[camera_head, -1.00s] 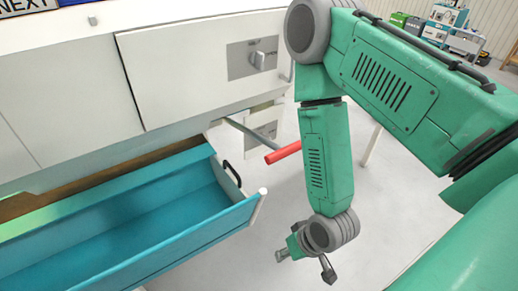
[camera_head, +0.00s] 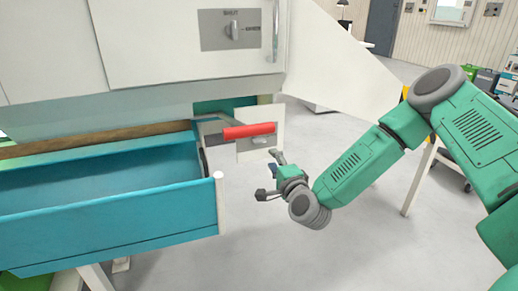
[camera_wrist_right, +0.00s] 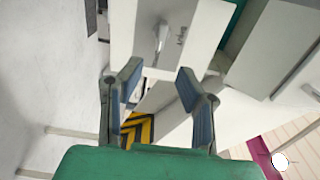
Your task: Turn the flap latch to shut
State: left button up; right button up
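A grey latch knob (camera_head: 234,30) sits upright on a dark grey plate marked "SHUT" on the large white front panel. A second, smaller pale panel (camera_head: 245,150) behind the red handle carries a small grey knob (camera_head: 259,140). My right gripper (camera_head: 270,175) is open and empty, just below and in front of this smaller panel, apart from it. In the right wrist view, a metal lever (camera_wrist_right: 162,36) on a pale panel with small lettering lies beyond the open fingers (camera_wrist_right: 158,78). I cannot tell for sure which knob this is. My left gripper is out of view.
A red handle (camera_head: 249,131) on a grey bar sticks out just above my right gripper. An open blue drawer (camera_head: 110,235) with a white corner post (camera_head: 219,203) stands to the left.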

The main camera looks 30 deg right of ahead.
aim_at(259, 140)
jog(key=b+x, duration=0.1)
jog(key=x, duration=0.2)
jog(key=b+x, duration=0.1)
jog(key=x, duration=0.3)
jog(key=b+x, duration=0.1)
jog(key=x, duration=0.3)
jog(key=shift+a+b, duration=0.3)
jog(key=shift+a, duration=0.1)
jog(key=shift+w+d, duration=0.5)
jog(key=shift+w, duration=0.1)
jog(key=shift+a, duration=0.1)
jog(key=shift+a, duration=0.15)
grip_shut()
